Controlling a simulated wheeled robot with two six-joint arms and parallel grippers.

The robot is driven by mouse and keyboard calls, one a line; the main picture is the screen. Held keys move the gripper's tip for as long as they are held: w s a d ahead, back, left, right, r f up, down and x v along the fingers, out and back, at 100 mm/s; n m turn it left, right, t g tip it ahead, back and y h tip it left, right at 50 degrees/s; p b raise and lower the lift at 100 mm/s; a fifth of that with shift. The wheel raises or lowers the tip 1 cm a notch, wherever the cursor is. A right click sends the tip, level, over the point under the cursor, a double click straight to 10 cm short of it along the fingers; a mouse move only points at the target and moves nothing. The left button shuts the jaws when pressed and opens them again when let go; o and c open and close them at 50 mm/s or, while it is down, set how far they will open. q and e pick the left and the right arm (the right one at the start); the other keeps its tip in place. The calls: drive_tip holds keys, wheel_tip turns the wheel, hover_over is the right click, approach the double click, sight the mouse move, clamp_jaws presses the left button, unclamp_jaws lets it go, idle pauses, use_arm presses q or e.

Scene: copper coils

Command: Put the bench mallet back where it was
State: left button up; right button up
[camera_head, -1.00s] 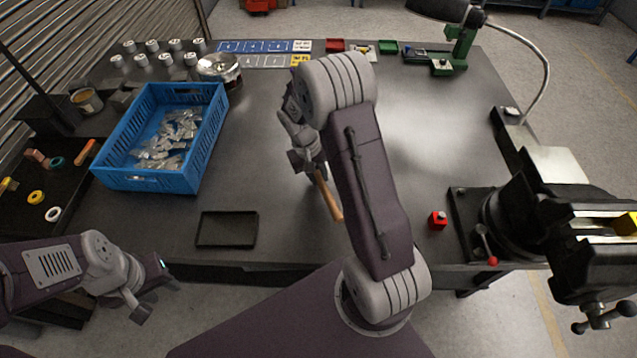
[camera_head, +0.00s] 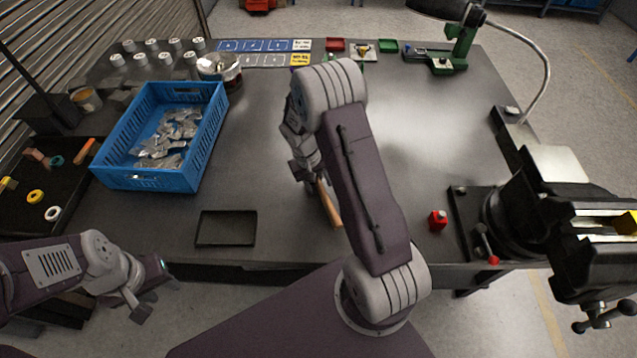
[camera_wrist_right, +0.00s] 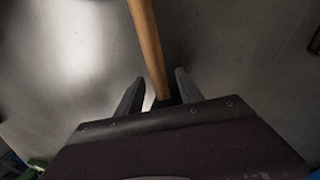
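The bench mallet shows as a wooden handle (camera_head: 329,203) at the middle front of the bench in the head view. Its head is hidden behind my right arm and gripper. In the right wrist view the handle (camera_wrist_right: 148,45) runs from the top edge down between my right fingers. My right gripper (camera_wrist_right: 160,82) appears open around the handle, with a gap on the left side. In the head view it (camera_head: 309,176) is low over the bench at the handle's far end. My left gripper (camera_head: 146,300) is at the lower left, in front of the bench edge, away from the mallet.
A blue crate (camera_head: 143,181) of small bags stands left. A shallow black tray (camera_head: 226,243) lies near the front edge. A red button box (camera_head: 437,221) and a vise (camera_head: 530,215) are at the right. The bench (camera_head: 260,150) is clear between crate and arm.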

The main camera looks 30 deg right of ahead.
drive_tip(key=s+v, duration=0.1)
drive_tip(key=v, duration=1.1)
drive_tip(key=s+a+n+t+y, duration=0.1)
drive_tip(key=s+a+t+y, duration=0.1)
drive_tip(key=s+a, duration=0.5)
drive_tip(key=s, duration=0.6)
drive_tip(key=shift+a+f+n+p, duration=0.25)
drive_tip(key=shift+a+n+p, duration=0.05)
drive_tip(key=shift+s, duration=0.1)
